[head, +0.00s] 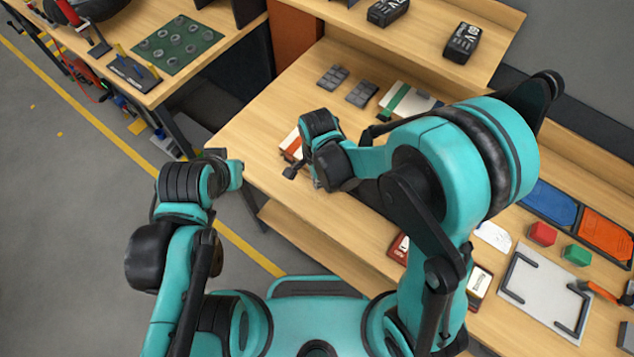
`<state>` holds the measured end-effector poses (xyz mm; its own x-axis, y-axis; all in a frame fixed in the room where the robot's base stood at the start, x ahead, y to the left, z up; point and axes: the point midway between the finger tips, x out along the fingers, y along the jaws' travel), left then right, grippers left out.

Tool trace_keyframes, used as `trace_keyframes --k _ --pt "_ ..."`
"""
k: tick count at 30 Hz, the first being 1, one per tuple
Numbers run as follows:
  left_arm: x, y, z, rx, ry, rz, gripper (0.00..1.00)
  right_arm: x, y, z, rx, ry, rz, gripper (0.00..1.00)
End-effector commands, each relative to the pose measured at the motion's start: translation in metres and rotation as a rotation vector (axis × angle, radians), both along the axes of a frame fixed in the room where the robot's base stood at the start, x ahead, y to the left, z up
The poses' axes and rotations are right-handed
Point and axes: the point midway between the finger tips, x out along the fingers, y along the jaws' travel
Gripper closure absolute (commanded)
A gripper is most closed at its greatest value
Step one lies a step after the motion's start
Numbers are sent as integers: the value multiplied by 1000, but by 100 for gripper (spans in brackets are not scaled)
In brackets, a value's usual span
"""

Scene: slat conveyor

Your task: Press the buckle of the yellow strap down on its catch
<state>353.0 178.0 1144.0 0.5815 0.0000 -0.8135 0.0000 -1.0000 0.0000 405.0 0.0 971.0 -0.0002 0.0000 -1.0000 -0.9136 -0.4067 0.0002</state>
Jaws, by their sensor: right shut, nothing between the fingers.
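I cannot make out a yellow strap, its buckle or a catch for certain; my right arm hides part of the bench. My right gripper (291,172) is shut and empty, low at the left edge of the wooden bench (262,128). It is beside an orange and white item (292,147) that the wrist partly covers. My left gripper (216,154) is seen only in part, as a dark piece at the end of the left arm, left of the bench edge. Its fingers cannot be made out.
Two dark pads (333,78) and a green and white item (408,102) lie on the bench. Black boxes (461,42) stand on the shelf. At right are a grey tray (527,285), a red block (541,234) and a green block (577,255). Another table holds a green mat (160,62).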

Motion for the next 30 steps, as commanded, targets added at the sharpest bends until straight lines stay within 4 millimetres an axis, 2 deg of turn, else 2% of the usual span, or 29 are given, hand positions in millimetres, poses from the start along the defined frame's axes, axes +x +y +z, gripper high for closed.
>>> trace_keyframes --k 11,30 --pt "0 0 1 0 0 0 100 -2 2 1 0 0 1 100" --pt "0 0 -1 0 0 0 100 -25 18 2 0 0 0 100"
